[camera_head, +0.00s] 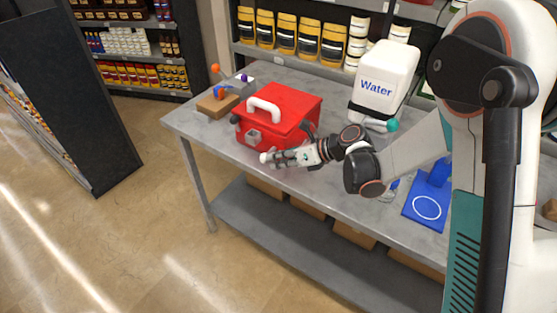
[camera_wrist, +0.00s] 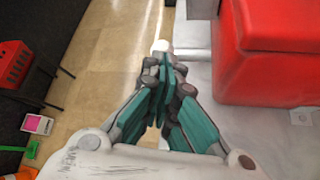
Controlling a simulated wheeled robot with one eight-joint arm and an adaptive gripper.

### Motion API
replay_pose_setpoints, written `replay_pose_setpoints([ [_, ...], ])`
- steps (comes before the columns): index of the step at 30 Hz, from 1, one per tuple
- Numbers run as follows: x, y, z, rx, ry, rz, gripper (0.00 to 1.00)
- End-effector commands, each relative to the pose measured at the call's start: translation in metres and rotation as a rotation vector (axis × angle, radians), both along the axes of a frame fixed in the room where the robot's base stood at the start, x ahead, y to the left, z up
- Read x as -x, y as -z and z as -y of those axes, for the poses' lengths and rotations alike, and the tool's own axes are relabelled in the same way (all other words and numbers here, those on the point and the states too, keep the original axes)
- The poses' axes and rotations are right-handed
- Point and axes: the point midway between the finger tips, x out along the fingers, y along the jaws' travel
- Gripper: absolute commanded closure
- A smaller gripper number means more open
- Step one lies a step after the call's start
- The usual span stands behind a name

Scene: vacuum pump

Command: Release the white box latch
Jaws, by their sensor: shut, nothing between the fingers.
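A red box (camera_head: 278,115) with a white carry handle (camera_head: 264,107) stands on the grey table. Its body is red, not white. A small grey latch-like part (camera_head: 253,136) is on its front face. My gripper (camera_head: 272,157) is shut and empty, low in front of the box near the table's front edge, its fingers pointing left. In the wrist view, my shut gripper (camera_wrist: 163,65) is left of the red box (camera_wrist: 265,55), with a gap. A round white knob (camera_wrist: 161,46) shows at the fingertips; I cannot tell whether they touch or what it belongs to.
The table (camera_head: 320,185) also holds a white Water container (camera_head: 385,78) behind my arm, a brown block (camera_head: 217,104) with coloured balls at left, and a blue stand (camera_head: 427,207) at right. Stocked shelves stand behind. The floor (camera_head: 120,240) at front left is clear.

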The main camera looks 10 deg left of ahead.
Motion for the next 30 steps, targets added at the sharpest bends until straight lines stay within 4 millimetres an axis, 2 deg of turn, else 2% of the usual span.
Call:
replay_pose_setpoints([
  [6, 0.0, 0.012, -0.007, 0.0, -0.001, -0.001, 1.0],
  [16, 0.0, 0.01, -0.008, 0.002, -0.002, -0.001, 1.0],
  [30, 0.0, -0.006, -0.008, 0.0, -0.002, -0.001, 1.0],
])
